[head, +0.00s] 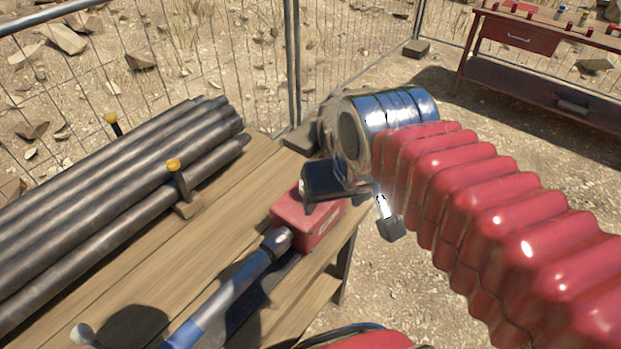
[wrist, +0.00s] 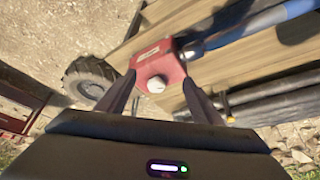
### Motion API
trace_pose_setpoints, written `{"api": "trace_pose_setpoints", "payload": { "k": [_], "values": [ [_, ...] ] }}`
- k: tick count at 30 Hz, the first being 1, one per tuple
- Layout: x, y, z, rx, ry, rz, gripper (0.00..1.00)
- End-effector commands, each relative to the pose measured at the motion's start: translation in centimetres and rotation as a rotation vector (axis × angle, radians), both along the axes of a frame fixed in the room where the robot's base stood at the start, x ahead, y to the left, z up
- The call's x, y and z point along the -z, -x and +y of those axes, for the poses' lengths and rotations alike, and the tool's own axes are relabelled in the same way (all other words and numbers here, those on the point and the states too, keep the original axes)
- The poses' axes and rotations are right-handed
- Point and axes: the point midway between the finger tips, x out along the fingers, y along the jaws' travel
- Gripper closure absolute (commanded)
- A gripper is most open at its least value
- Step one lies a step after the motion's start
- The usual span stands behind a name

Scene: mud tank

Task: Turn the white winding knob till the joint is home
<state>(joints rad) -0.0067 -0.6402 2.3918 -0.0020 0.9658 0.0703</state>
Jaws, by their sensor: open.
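The white winding knob (wrist: 156,84) shows on the face of a red box (wrist: 158,66) in the wrist view. The red box (head: 290,212) sits near the right edge of the wooden bench in the head view, where the knob is hidden. A blue rod (head: 225,292) with a grey collar (head: 277,241) meets the box at its lower left. My gripper (wrist: 158,77) is open, with one dark finger on each side of the knob and box; I cannot tell whether either touches. In the head view my gripper (head: 350,217) is over the box's right side.
Dark pipes (head: 120,205) lie on the left of the wooden bench (head: 140,290), held by yellow-topped posts (head: 176,172). A wire fence (head: 190,70) runs behind. A red workbench (head: 535,60) stands at the back right. A black wheel (wrist: 92,78) shows in the wrist view.

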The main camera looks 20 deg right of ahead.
Motion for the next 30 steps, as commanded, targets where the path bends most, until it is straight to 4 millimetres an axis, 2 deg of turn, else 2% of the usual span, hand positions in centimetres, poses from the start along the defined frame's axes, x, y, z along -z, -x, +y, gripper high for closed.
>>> {"api": "trace_pose_setpoints", "payload": {
  "k": [7, 15, 24, 30],
  "values": [
    [-1.8, -4.0, -0.1, 0.099, -0.037, 0.109, 0.39],
    [-2.8, -8.5, -0.3, 0.213, -0.067, 0.226, 0.39],
    [-2.7, -13.6, -0.4, 0.343, -0.085, 0.353, 0.39],
    [-2.2, -15.8, -0.5, 0.403, -0.088, 0.408, 0.39]
  ]
}}
